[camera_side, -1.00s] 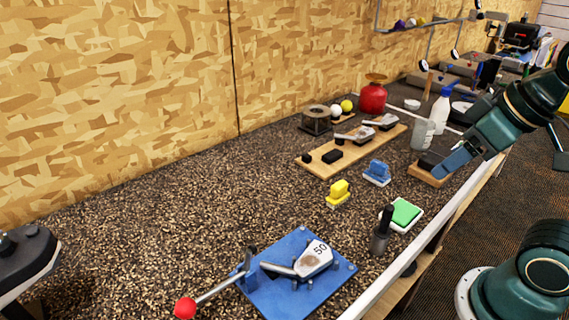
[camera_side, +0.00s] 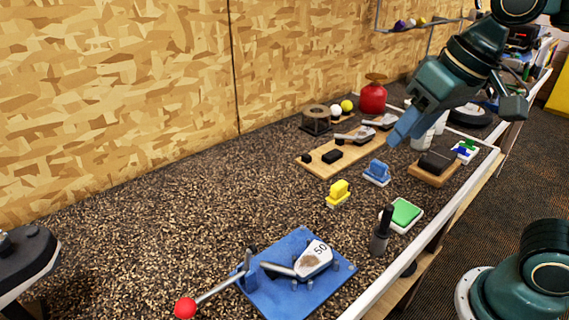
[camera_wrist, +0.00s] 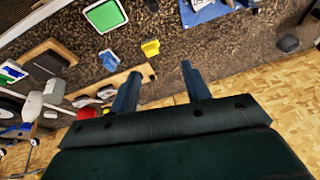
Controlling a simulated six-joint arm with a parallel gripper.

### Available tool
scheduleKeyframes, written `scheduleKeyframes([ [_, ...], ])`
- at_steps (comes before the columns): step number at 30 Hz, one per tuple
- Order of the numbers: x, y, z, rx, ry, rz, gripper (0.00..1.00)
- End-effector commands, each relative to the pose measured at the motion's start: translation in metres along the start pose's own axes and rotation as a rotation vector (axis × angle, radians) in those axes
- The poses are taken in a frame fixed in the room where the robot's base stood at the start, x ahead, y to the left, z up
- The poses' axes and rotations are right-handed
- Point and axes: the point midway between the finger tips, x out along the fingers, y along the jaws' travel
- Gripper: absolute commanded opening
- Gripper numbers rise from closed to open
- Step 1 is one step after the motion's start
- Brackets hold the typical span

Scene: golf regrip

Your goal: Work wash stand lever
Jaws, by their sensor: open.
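The wash stand is a blue plate (camera_side: 270,299) at the front of the bench. A lever (camera_side: 213,291) with a red ball knob (camera_side: 185,307) sticks out from its left side, low and slanting down toward the left. A wedge club head marked 50 (camera_side: 314,260) lies on the plate with a brown dirt patch on its face. My gripper (camera_side: 405,130) is high over the back right of the bench, far from the lever. Its two fingers (camera_wrist: 160,90) are apart and empty in the wrist view. The blue plate (camera_wrist: 205,12) shows at the top edge there; the knob is not visible.
Between my gripper and the stand are a blue brush (camera_side: 377,172), a yellow brush (camera_side: 339,194), a green pad in a white tray (camera_side: 404,213) and a dark-handled tool in a cup (camera_side: 381,235). A wooden rack (camera_side: 325,160) holds clubs behind. The bench's left middle is clear.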

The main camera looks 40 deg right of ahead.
Motion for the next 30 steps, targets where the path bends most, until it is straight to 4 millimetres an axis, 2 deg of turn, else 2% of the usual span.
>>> scheduleKeyframes([
  [6, 0.005, -0.052, -0.034, 0.07, -0.075, -0.021, 0.47],
  [15, 0.023, -0.133, -0.061, 0.168, -0.171, -0.016, 0.47],
  [23, 0.046, -0.211, -0.064, 0.249, -0.244, 0.016, 0.47],
  [30, 0.072, -0.284, -0.046, 0.32, -0.298, 0.065, 0.47],
])
